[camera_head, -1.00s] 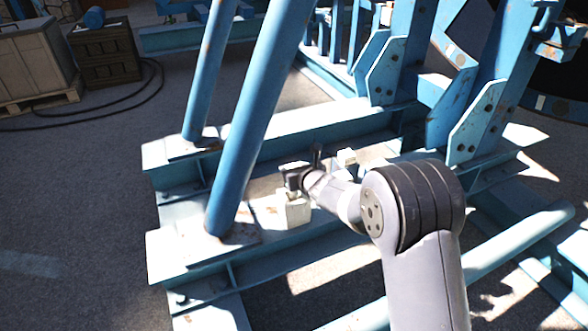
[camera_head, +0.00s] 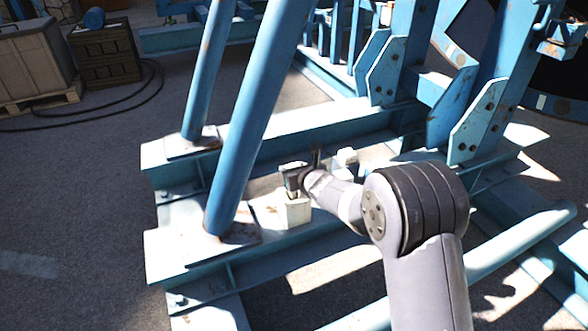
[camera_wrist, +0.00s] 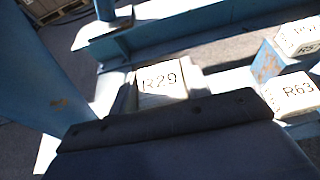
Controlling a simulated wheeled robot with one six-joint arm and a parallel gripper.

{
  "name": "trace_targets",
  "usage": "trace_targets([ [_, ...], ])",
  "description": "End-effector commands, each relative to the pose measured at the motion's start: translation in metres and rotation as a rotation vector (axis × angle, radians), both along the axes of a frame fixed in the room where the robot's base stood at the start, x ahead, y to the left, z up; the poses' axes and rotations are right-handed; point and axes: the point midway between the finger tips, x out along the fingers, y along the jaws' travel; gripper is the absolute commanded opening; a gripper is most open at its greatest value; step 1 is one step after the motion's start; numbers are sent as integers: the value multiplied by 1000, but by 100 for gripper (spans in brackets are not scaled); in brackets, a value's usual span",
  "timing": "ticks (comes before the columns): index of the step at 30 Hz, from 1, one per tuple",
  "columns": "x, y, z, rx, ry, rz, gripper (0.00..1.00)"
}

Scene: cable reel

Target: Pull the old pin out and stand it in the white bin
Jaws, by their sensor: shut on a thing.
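My gripper (camera_head: 292,182) is low over the blue steel frame, right of the thick slanted blue tube, directly above a pale block (camera_head: 293,212). Its jaws are shut on what I take to be the old pin, but the fingers and the pin are too small and covered to make out. In the wrist view a dark part of my gripper fills the bottom and hides the fingertips. Beyond it is a cream block marked R29 (camera_wrist: 163,82). I cannot pick out a white bin for certain in either view.
A block marked R63 (camera_wrist: 295,93) sits at the right in the wrist view, with more marked blocks behind it. The thick blue tube (camera_head: 252,120) rises close left of my gripper. Blue beams surround it. A dark crate (camera_head: 105,60) stands far left, with open floor before it.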

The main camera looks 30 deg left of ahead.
Motion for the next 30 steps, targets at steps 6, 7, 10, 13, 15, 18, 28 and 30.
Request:
trace_targets([
  [6, 0, 0, -6, 3, -3, 0, 8],
  [7, 0, 0, -7, 3, -3, 0, 8],
  [10, 0, 0, -10, 3, -3, 0, 8],
  [13, 0, 0, -13, 3, -3, 0, 8],
  [15, 0, 0, -15, 3, -3, 0, 8],
  [18, 0, 0, -18, 3, -3, 0, 8],
  [28, 0, 0, -27, 3, -3, 0, 8],
  [30, 0, 0, -29, 3, -3, 0, 8],
])
